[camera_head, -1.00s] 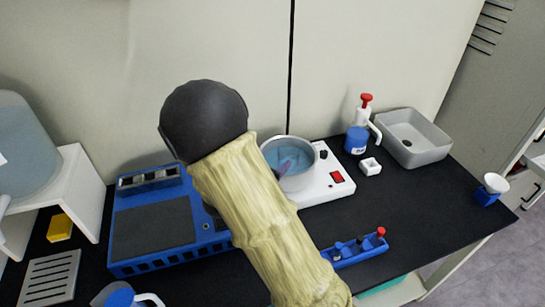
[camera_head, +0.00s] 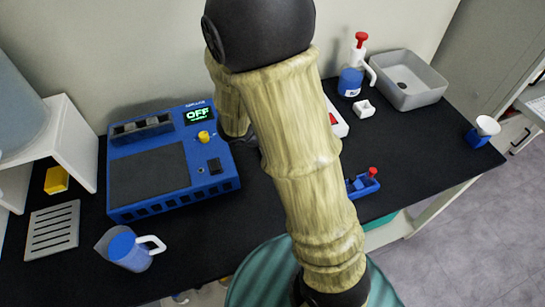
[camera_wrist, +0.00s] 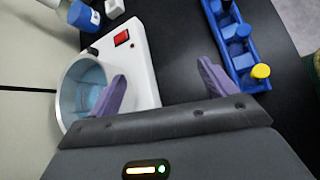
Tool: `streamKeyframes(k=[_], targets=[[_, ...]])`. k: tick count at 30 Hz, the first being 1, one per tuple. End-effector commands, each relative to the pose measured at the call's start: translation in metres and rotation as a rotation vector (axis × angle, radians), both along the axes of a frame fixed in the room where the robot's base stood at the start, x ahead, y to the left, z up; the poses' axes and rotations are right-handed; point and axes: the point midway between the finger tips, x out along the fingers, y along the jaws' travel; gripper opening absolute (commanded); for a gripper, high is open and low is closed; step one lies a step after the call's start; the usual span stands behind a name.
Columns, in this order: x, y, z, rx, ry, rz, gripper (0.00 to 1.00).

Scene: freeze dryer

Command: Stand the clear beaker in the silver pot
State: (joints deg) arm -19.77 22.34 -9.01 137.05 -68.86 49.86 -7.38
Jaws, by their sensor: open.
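The silver pot (camera_wrist: 60,98) sits on a white hotplate (camera_wrist: 140,62) at the left of the wrist view. It has blue contents; I cannot clearly make out a clear beaker inside it. My gripper (camera_wrist: 160,72) is open, with its two purple fingers apart and nothing visible between them. The left finger overlaps the pot's near side in the picture; I cannot tell whether they touch. In the head view my arm hides the pot, my gripper and most of the hotplate. A handled jug with blue contents (camera_head: 128,250) stands at the bench's front left.
A blue device (camera_head: 150,185) reading OFF stands left of my arm. A blue rack (camera_wrist: 232,45) with knobbed pieces lies right of the hotplate. A red-topped bottle (camera_head: 352,75) and a grey basin (camera_head: 407,95) stand at the back right.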

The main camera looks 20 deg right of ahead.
Motion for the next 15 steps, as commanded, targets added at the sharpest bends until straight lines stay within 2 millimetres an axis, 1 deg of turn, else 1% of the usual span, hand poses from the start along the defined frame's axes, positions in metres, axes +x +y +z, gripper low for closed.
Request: streamKeyframes(k=[1, 3, 6, 10, 13, 15], targets=[[-0.014, 0.001, -0.002, 0.079, -0.031, -0.092, 0.84], [-0.031, 0.008, -0.007, 0.186, -0.074, -0.215, 0.84], [-0.049, 0.021, -0.011, 0.337, -0.147, -0.392, 0.84], [-0.063, 0.042, -0.011, 0.525, -0.261, -0.619, 0.84], [-0.067, 0.058, -0.007, 0.661, -0.363, -0.792, 0.84], [-0.066, 0.068, -0.001, 0.752, -0.442, -0.912, 0.84]])
